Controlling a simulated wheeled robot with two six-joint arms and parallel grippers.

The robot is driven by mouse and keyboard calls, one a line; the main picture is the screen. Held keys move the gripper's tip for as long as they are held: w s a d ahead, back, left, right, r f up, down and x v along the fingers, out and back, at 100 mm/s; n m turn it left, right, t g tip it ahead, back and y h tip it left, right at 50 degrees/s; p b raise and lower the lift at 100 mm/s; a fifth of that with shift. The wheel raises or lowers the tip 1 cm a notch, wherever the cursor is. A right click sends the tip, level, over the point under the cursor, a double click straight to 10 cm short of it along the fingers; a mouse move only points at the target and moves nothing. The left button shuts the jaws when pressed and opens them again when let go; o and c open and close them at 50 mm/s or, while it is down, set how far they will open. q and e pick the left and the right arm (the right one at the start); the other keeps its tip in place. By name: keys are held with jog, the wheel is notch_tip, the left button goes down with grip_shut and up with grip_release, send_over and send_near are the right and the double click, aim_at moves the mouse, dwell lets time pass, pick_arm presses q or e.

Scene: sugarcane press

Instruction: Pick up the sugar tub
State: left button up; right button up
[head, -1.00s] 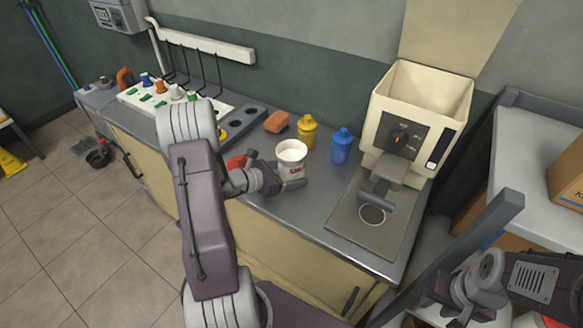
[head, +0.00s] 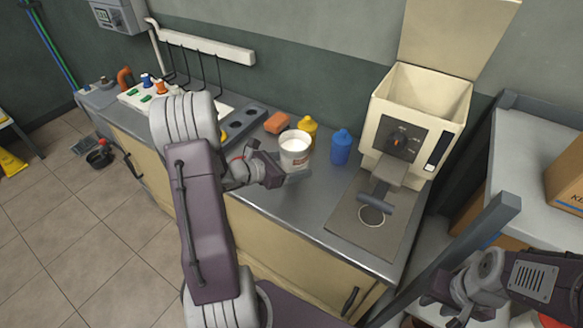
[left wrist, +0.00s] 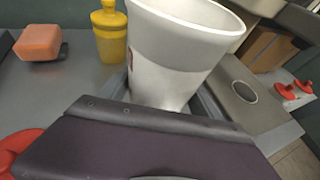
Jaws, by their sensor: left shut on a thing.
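The sugar tub is a white tub (head: 295,151) with a small dark red label, upright on or just above the counter, right of my left gripper (head: 291,175). In the left wrist view the tub (left wrist: 180,50) fills the upper middle, with its lower part between the fingers. My left gripper is shut on it. I cannot tell whether its base is clear of the counter. My right gripper (head: 452,304) is low at the right edge, away from the tub, and its jaw opening is unclear.
A yellow bottle (head: 308,127) stands close behind the tub, with a blue bottle (head: 341,147) to its right. An orange block (head: 277,123) lies behind left. The cream press machine (head: 412,115) stands at right. The counter front (head: 300,208) is clear.

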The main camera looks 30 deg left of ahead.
pick_arm(q)
jog(key=d+r, duration=0.6)
jog(key=d, duration=0.4)
jog(key=shift+d+r, duration=0.2)
jog(key=shift+d, duration=0.1)
jog(key=shift+w, duration=0.1)
dwell(0.6)
